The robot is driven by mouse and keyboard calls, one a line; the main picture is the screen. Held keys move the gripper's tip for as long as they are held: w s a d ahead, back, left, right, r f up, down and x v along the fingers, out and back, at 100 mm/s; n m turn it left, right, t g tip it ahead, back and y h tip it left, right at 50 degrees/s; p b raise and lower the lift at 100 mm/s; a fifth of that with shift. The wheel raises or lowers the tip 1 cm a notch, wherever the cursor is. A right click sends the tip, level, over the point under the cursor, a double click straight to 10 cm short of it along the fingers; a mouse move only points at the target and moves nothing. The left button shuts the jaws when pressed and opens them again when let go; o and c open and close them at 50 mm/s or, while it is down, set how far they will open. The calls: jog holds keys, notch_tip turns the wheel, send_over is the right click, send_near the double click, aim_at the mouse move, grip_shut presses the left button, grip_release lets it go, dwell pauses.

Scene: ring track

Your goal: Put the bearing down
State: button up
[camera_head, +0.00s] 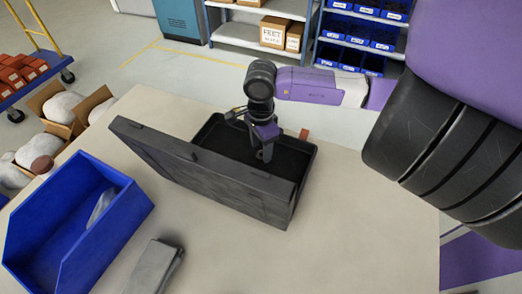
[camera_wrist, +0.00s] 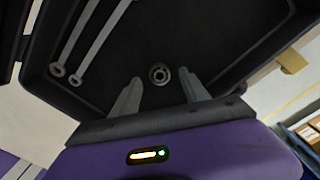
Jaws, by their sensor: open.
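The bearing (camera_wrist: 160,74) is a small metal ring lying on the dark floor of an open black case in the wrist view. My gripper (camera_wrist: 160,88) is open, with one finger on each side of the bearing in that view and a gap on both sides. In the head view my gripper (camera_head: 265,155) reaches down into the black case (camera_head: 308,160), behind its raised lid (camera_head: 190,165). The bearing is hidden there by the gripper and lid.
Two wrenches (camera_wrist: 95,35) lie in the case on the left in the wrist view. On the table (camera_head: 350,230), a blue bin (camera_head: 120,225) holding a grey item and a grey metal object (camera_head: 155,268) stand in front of the case. The table right of the case is clear.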

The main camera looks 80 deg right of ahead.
aim_at(261, 154)
notch_tip(261, 154, up, 10)
jog(key=shift+b, duration=0.35)
dwell(0.5)
